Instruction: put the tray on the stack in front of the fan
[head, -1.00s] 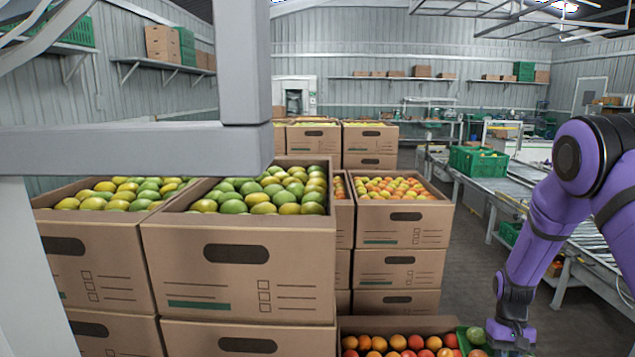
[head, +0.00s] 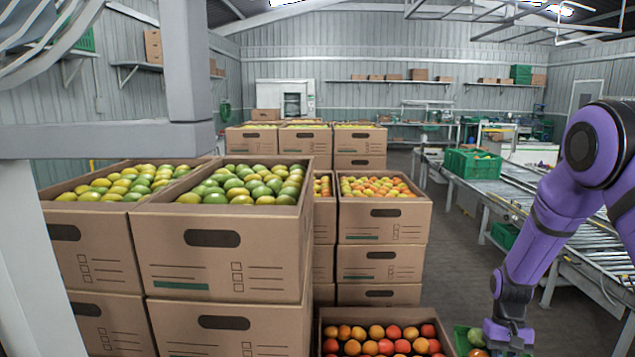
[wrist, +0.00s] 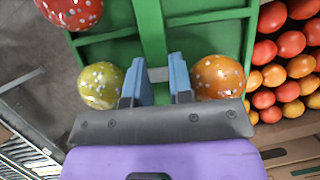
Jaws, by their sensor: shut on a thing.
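My gripper (wrist: 160,85) is shut on the central bar of a green tray (wrist: 152,30) in the wrist view. Spotted tomatoes lie in the tray: a red one (wrist: 70,10), a yellow-green one (wrist: 100,84) and an orange one (wrist: 218,76). In the head view my gripper (head: 508,338) is at the bottom right. The tray (head: 461,340) shows there only in part, beside a low carton of red and orange tomatoes (head: 325,345). A farther carton stack (head: 358,148) stands at the back.
Tall carton stacks of green-yellow fruit (head: 212,262) fill the left front. A stack with orange tomatoes (head: 383,232) stands behind the low carton. A roller conveyor (head: 520,205) with a green crate (head: 472,165) runs along the right. The floor (head: 455,270) between is clear.

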